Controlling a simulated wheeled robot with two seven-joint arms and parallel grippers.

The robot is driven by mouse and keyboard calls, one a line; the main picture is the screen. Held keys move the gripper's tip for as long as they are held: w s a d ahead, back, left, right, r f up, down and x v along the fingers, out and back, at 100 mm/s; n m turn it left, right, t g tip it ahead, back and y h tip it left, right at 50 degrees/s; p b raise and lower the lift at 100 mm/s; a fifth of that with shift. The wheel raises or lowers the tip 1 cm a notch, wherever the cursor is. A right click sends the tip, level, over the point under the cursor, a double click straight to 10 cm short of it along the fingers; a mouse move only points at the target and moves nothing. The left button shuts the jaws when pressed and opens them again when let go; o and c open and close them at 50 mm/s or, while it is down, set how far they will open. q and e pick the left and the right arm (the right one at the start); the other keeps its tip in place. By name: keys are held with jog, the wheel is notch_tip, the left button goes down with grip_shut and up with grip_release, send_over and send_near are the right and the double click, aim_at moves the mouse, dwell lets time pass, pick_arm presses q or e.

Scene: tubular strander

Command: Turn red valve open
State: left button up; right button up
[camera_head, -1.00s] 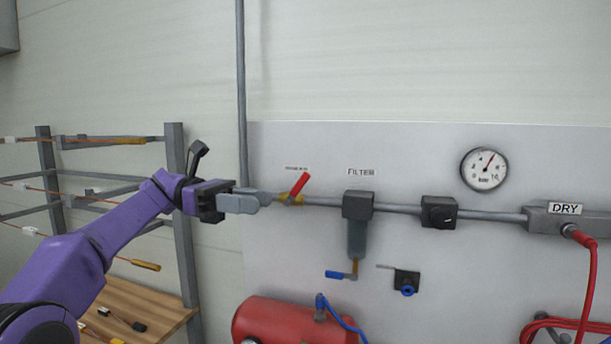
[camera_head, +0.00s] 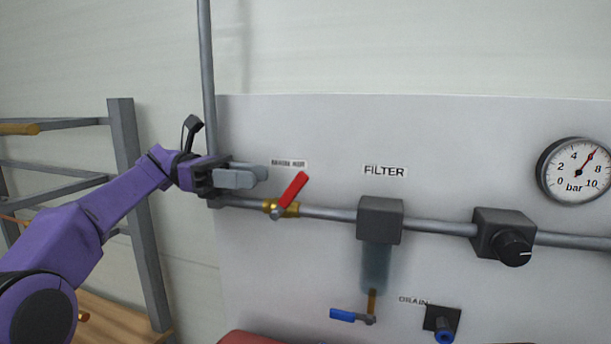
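The red valve handle (camera_head: 292,190) sits on a brass valve body (camera_head: 283,209) in the grey pipe, left of the filter. The handle is tilted, rising to the upper right, at an angle to the pipe. My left gripper (camera_head: 262,173) is left of and slightly above the handle, with a gap between its fingertips and the handle. Its grey fingers overlap from this angle, so I cannot tell whether they are apart. They hide part of the label above the valve. My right gripper is not in view.
The filter (camera_head: 379,220) hangs from the pipe, with a blue drain lever (camera_head: 343,315) below. A black knob (camera_head: 513,248) and a pressure gauge (camera_head: 575,170) are farther right. A metal rack (camera_head: 137,200) stands at left. The panel right of the red handle is clear up to the filter.

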aim_at(305, 182)
pick_arm(q)
jog(key=p+x, duration=0.1)
jog(key=x, duration=0.2)
jog(key=p+x, duration=0.1)
jog(key=x, duration=0.2)
jog(key=p+x, duration=0.2)
jog(key=x, duration=0.2)
jog(key=shift+s+r, duration=0.2)
jog(key=shift+r, duration=0.05)
jog(key=shift+d+f, duration=0.1)
jog(key=shift+d, duration=0.1)
jog(key=shift+s+f, duration=0.1)
grip_shut()
